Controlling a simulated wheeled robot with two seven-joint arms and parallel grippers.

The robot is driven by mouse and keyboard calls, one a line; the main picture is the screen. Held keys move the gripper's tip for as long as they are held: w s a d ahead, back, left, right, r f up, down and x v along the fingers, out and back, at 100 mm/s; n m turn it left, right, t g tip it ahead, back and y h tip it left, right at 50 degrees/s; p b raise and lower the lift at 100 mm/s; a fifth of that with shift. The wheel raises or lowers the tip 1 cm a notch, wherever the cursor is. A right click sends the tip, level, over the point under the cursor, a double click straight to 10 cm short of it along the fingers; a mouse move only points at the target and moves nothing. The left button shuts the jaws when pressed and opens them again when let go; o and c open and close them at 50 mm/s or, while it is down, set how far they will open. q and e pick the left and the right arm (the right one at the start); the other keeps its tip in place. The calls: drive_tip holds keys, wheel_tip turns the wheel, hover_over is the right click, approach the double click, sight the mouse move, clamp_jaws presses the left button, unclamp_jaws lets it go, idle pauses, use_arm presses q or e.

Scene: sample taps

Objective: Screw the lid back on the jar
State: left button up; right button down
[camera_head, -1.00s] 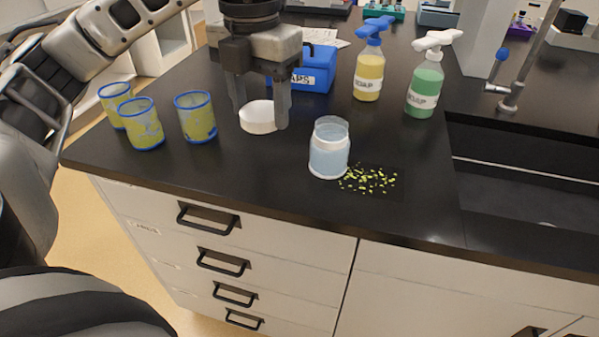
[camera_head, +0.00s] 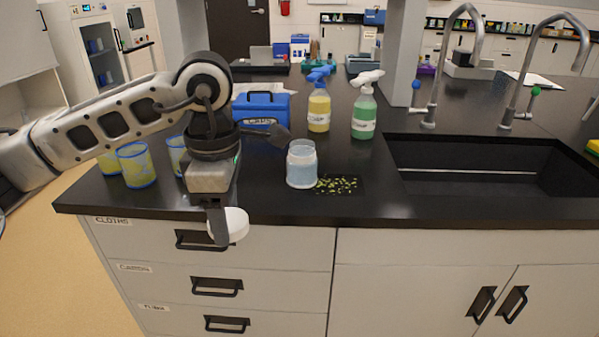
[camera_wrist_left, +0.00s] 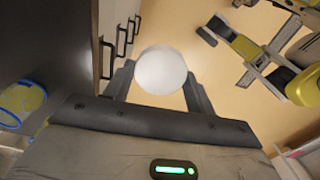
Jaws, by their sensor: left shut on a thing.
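The jar (camera_head: 301,166) is pale and translucent and stands upright and open on the black counter. My left gripper (camera_head: 222,226) is shut on the white round lid (camera_head: 236,224) and holds it in front of the counter's front edge, left of the jar and apart from it. In the left wrist view the lid (camera_wrist_left: 161,70) sits between the two fingers, with floor behind it. My right gripper does not show.
Several yellow-green bits (camera_head: 337,184) lie right of the jar. Soap bottles (camera_head: 318,108) and a blue CAPS box (camera_head: 262,108) stand behind. Blue-rimmed cups (camera_head: 136,166) are at the left. A sink (camera_head: 470,165) is at the right. Drawers (camera_head: 215,285) face the front.

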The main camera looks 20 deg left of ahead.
sight(244, 223)
use_arm(q)
drive_tip(key=d+f+m, duration=0.1)
drive_tip(key=m, duration=0.2)
drive_tip(key=d+f+m, duration=0.1)
drive_tip(key=f+m, duration=0.1)
drive_tip(key=m, duration=0.1)
drive_tip(key=f+m, duration=0.1)
drive_tip(key=m, duration=0.3)
drive_tip(key=shift+w+d+f, duration=0.1)
drive_tip(key=shift+d+f, duration=0.05)
drive_tip(key=shift+d, duration=0.25)
drive_tip(key=shift+s+d+f+m, duration=0.1)
drive_tip(key=shift+d+f+m, duration=0.6)
drive_tip(key=shift+m, duration=1.35)
drive_tip(key=shift+s+d+f+m, duration=0.1)
drive_tip(key=shift+d+f+m, duration=0.25)
drive_tip(key=shift+f+m, duration=1.1)
drive_tip(key=shift+d+f+m, duration=0.25)
drive_tip(key=shift+d+m, duration=0.3)
drive_tip(key=shift+m, duration=2.05)
